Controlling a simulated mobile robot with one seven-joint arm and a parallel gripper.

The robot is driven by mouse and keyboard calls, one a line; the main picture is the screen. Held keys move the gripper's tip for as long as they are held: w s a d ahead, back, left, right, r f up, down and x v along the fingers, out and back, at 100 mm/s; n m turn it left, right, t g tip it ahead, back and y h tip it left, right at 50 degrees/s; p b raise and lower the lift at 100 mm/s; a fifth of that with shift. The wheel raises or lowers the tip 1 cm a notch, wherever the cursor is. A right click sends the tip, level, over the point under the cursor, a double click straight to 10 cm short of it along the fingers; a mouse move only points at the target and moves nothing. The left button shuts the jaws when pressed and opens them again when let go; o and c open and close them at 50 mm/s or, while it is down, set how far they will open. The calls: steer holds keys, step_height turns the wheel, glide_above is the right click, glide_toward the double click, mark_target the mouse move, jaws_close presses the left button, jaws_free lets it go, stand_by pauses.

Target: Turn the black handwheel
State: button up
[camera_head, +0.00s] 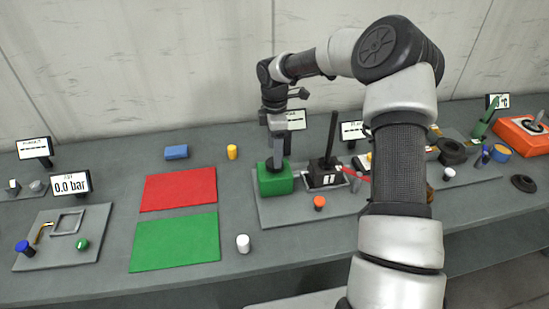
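A black wheel-like round part (452,152) sits at the right, partly hidden by my arm; I cannot tell for sure that it is the handwheel. A flat black disc (523,184) lies further right near the table's front edge. My gripper (277,150) points down just above a green block (274,180) at the middle, well left of both round parts. Its fingers are too small and dark to tell whether they are open, or whether they touch the block or a part on it.
A black block (325,176) with a tall dark rod stands right of the green block on a grey plate (275,215). An orange knob (319,203) is in front. Red (180,189) and green (175,242) mats lie left. An orange box (522,135) stands far right.

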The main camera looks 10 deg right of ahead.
steer(key=shift+f, duration=2.1)
steer(key=c, duration=1.1)
steer(key=shift+o, duration=0.2)
steer(key=shift+m, duration=0.4)
